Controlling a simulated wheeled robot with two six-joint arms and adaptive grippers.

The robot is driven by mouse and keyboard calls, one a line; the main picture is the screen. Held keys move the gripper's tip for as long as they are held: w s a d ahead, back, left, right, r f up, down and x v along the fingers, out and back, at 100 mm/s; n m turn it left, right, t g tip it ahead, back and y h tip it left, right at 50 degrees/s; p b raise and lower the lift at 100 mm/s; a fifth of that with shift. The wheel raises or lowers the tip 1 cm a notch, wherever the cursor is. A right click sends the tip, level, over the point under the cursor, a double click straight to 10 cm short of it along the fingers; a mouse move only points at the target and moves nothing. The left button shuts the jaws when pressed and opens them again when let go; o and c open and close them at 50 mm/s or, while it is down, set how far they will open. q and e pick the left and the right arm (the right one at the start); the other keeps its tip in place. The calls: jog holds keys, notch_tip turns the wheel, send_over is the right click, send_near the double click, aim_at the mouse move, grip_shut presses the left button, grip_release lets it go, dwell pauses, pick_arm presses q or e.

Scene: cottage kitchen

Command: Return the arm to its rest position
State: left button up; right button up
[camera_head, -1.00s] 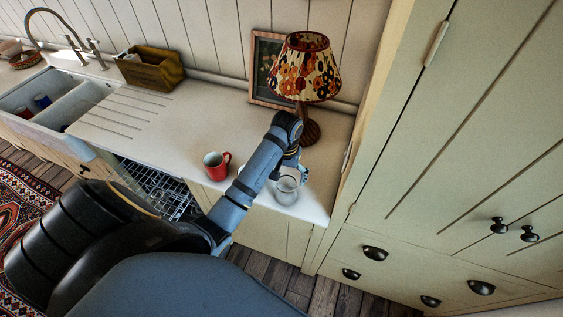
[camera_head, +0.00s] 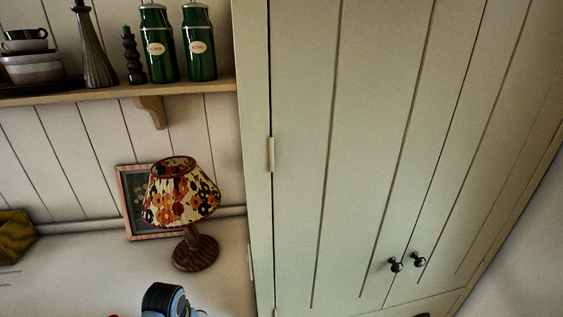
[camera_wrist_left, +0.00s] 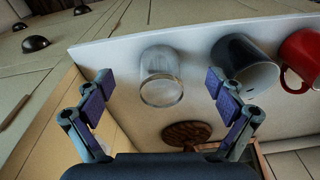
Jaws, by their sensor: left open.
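My left gripper (camera_wrist_left: 158,86) is open in the left wrist view, with its two fingers spread wide and nothing held. A clear glass (camera_wrist_left: 162,78) stands on the pale worktop (camera_wrist_left: 135,120) and appears in the gap between the fingertips; how far beyond them I cannot tell. Part of my arm (camera_head: 168,300) shows at the bottom edge of the head view, but its gripper is out of that picture. My right gripper is in neither view.
A dark blue mug (camera_wrist_left: 245,65) and a red mug (camera_wrist_left: 302,58) stand beside the glass. A flowered lamp (camera_head: 181,192) and picture frame (camera_head: 126,205) stand at the back. A shelf (camera_head: 190,87) holds green canisters (camera_head: 156,45). A tall cupboard (camera_head: 350,150) borders the right.

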pick_arm(q)
jog(key=s+d+r+m+t, duration=0.1)
jog(key=s+r+m+t, duration=0.15)
jog(key=s, duration=0.75)
jog(key=s+a+f+g+b, duration=0.15)
jog(key=f+b, duration=0.25)
jog(key=f, duration=1.4)
jog(key=s+a+f+b, duration=0.15)
jog(key=f+b, duration=0.25)
jog(key=f, duration=1.3)
pick_arm(e)
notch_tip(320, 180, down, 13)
jog(key=b, duration=0.5)
pick_arm(q)
jog(key=s+f+g, duration=0.1)
jog(key=s+f, duration=1.7)
jog(key=f, duration=0.2)
jog(key=shift+a+f+n, duration=0.3)
jog(key=shift+n, duration=0.15)
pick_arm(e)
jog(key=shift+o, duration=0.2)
